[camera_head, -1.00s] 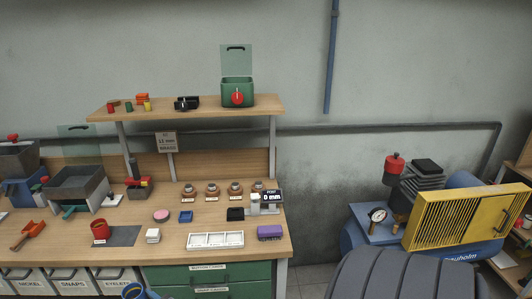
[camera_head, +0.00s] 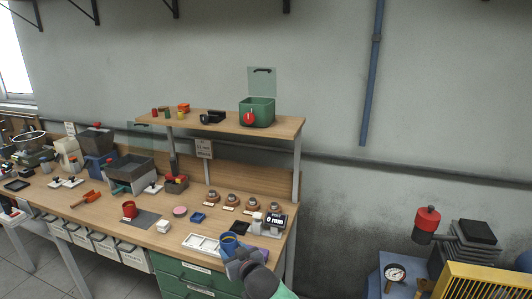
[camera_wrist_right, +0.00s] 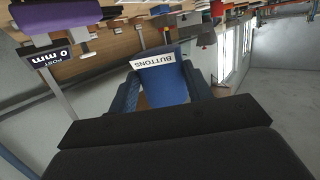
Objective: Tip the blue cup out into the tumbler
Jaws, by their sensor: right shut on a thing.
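The blue cup (camera_head: 229,242) is in my right gripper (camera_head: 238,255), in front of the bench's right part in the head view. Its opening shows at the top and it looks roughly upright. In the right wrist view the cup (camera_wrist_right: 162,86) sits between the two fingers, with a white BUTTONS label. Its contents are not clear. A green open box with a red knob (camera_head: 257,113) stands on the shelf, its clear lid raised. A grey hopper (camera_head: 130,170) with a clear panel stands on the bench. I cannot tell which is the tumbler. My left gripper is out of view.
A white divided tray (camera_head: 200,244) and a purple block (camera_head: 262,257) lie near the cup. The 0 mm post display (camera_head: 276,222) stands at the right end. The raised shelf (camera_head: 200,121) overhangs the bench's back.

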